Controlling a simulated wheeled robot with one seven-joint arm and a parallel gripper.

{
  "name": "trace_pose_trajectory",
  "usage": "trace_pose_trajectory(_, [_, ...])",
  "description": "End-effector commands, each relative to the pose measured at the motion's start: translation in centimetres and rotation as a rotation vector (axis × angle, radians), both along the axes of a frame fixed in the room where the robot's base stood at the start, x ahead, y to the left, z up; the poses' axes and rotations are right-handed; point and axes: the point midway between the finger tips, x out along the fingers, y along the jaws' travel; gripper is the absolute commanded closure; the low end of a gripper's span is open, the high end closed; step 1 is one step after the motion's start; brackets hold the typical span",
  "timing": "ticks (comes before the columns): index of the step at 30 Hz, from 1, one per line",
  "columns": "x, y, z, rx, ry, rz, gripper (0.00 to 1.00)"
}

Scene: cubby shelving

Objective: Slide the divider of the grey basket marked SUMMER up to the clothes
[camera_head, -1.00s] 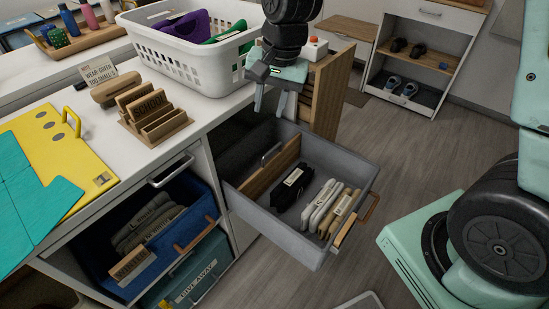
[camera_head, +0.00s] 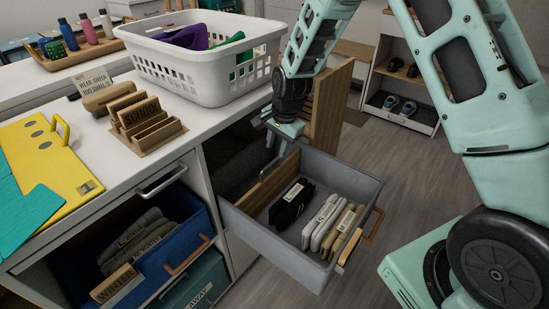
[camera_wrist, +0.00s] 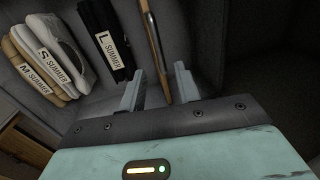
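The grey basket (camera_head: 312,267) is pulled out of the cabinet. Its wooden divider (camera_head: 265,187) stands on the left side, and shows edge-on in the wrist view (camera_wrist: 152,38). Folded clothes stand to its right: a black bundle (camera_head: 292,204) tagged L SUMMER (camera_wrist: 109,45), then grey (camera_head: 320,222) and tan (camera_head: 344,229) ones. A gap lies between divider and black bundle. My gripper (camera_head: 275,150) is open above the divider. In the wrist view its fingers (camera_wrist: 160,82) appear on either side of the divider; I cannot tell whether they touch it.
A blue basket (camera_head: 190,253) marked WINTER and a teal box (camera_head: 203,285) sit in the cabinet to the left. A white laundry basket (camera_head: 200,65) stands on the counter above. A wooden panel (camera_head: 330,107) rises behind the grey basket. Floor to the right is open.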

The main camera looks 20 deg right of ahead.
Motion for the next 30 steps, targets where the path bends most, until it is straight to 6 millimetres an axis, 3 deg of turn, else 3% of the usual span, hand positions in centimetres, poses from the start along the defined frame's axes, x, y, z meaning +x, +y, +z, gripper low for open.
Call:
trace_pose_trajectory(3, [0.3,0.2,-2.3,0.000,0.002,0.001,0.67])
trace_pose_trajectory(9, [0.8,0.4,-4.4,0.000,0.000,0.001,0.67])
trace_pose_trajectory(21, [0.9,0.5,-5.0,0.000,0.000,0.001,0.67])
trace_pose_trajectory(24, [0.9,0.5,-4.9,0.000,0.000,0.001,0.95])
trace_pose_trajectory(25, [0.9,0.5,-4.9,0.000,0.000,0.001,1.00])
trace_pose_trajectory(30, [0.8,0.5,-4.9,0.000,0.000,0.001,1.00])
